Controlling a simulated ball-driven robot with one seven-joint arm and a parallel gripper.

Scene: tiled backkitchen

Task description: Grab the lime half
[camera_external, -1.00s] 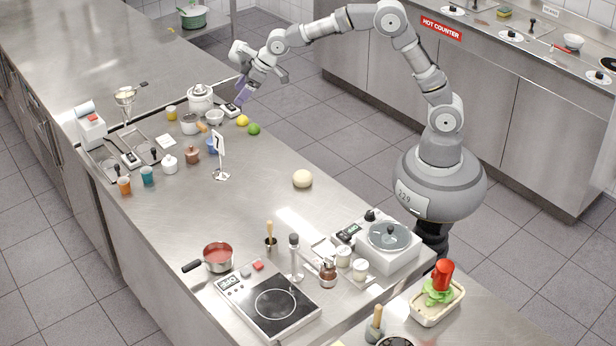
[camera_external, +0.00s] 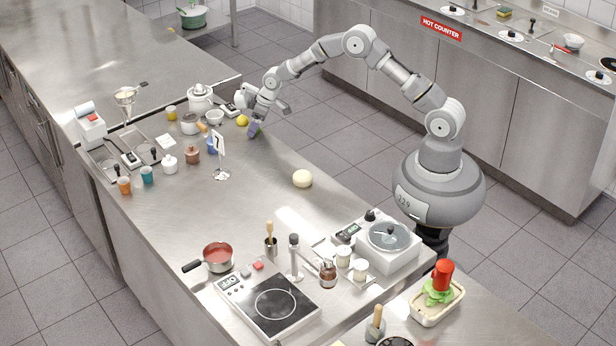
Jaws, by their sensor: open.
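The fingers are over the spot where a small green lime showed a second ago. The lime is now hidden behind them, so I cannot tell whether it is between the fingers or touching them. A yellow lemon (camera_external: 242,120) lies just left of my gripper.
A white bowl (camera_external: 214,117), a steel pot (camera_external: 190,123) and a white lidded pot (camera_external: 200,97) stand left of my gripper. A number sign (camera_external: 219,150) stands nearer the camera. A pale round ball (camera_external: 302,178) lies on otherwise clear counter.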

